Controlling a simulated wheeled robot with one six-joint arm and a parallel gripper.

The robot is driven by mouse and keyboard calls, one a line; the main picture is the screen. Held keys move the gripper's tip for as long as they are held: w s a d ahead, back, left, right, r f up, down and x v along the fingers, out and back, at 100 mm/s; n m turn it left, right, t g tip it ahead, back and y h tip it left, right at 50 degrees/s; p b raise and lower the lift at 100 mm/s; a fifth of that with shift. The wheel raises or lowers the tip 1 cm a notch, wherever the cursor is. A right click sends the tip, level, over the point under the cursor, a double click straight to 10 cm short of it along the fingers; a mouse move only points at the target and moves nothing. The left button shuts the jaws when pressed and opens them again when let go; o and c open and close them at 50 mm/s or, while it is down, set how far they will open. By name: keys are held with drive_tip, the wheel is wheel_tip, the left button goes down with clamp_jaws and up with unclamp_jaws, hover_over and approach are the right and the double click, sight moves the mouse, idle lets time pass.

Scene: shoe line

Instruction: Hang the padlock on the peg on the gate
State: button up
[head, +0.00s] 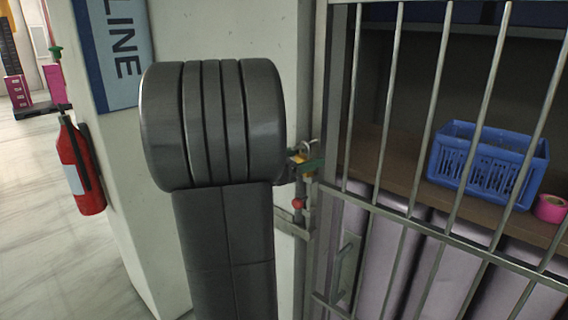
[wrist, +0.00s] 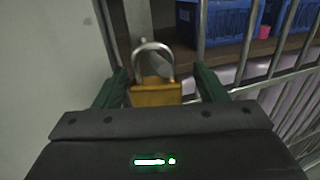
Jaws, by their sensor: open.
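The padlock (wrist: 155,94), with a brass body and a grey shackle, stands upright between my fingers in the wrist view, shackle up. My gripper (wrist: 163,82) is open, with a green finger on each side and a visible gap between each finger and the padlock. In the head view the padlock (head: 297,158) shows small beside the gate's latch side, with a green fingertip of my gripper (head: 312,166) next to it. The barred gate (head: 440,222) is at the right.
A red knob (head: 299,203) sits on the post below the padlock. Behind the bars, a blue crate (head: 487,165) and a pink tape roll (head: 550,208) rest on a brown shelf (head: 390,165).

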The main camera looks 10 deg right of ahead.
drive_tip(key=b+v, duration=0.2)
drive_tip(key=v, duration=1.1)
drive_tip(key=shift+a, duration=0.35)
drive_tip(key=shift+d, duration=0.15)
drive_tip(key=shift+p+x, duration=0.85)
drive_tip(key=shift+x, duration=4.45)
